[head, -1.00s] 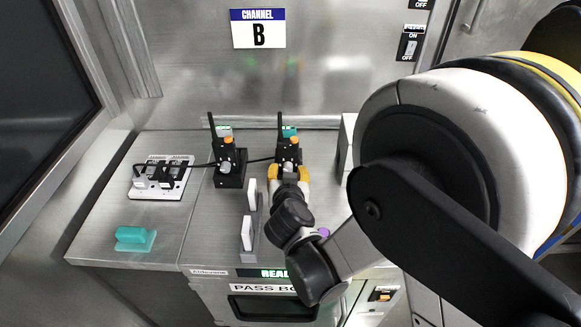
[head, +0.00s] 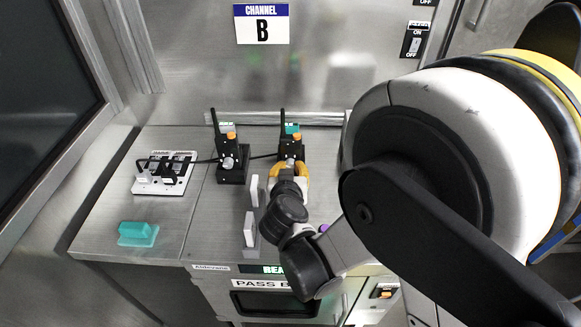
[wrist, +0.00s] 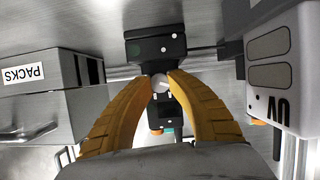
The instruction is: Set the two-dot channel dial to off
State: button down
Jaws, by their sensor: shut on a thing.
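Two black handsets with antennas and orange knobs stand upright in black bases on the counter. The left handset (head: 229,148) stands free, with a pale round dial (head: 228,163) on its front. My gripper (head: 290,166) is at the right handset (head: 292,143). In the wrist view my yellow fingers (wrist: 160,78) are shut on a grey round dial (wrist: 160,85) with a pale pointer line. The black base (wrist: 150,47) beside it bears small white dots. The fingers hide the dial's sides, and I cannot read its setting marks.
A white switch panel (head: 163,173) with a cable and a teal block (head: 138,233) lie on the left. Upright white plates (head: 251,228) stand just left of my wrist. A channel B card (head: 262,24) is on the back wall. In the wrist view, a PACKS box (wrist: 30,95) and a UV box (wrist: 285,70) flank my gripper.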

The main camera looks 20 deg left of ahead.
jog(key=shift+a+n+t+h, duration=0.1)
jog(key=shift+n+t+h, duration=0.2)
jog(key=shift+n+h, duration=0.9)
jog(key=shift+n, duration=0.3)
jog(key=c, duration=1.2)
grip_release()
jog(key=shift+y, duration=0.3)
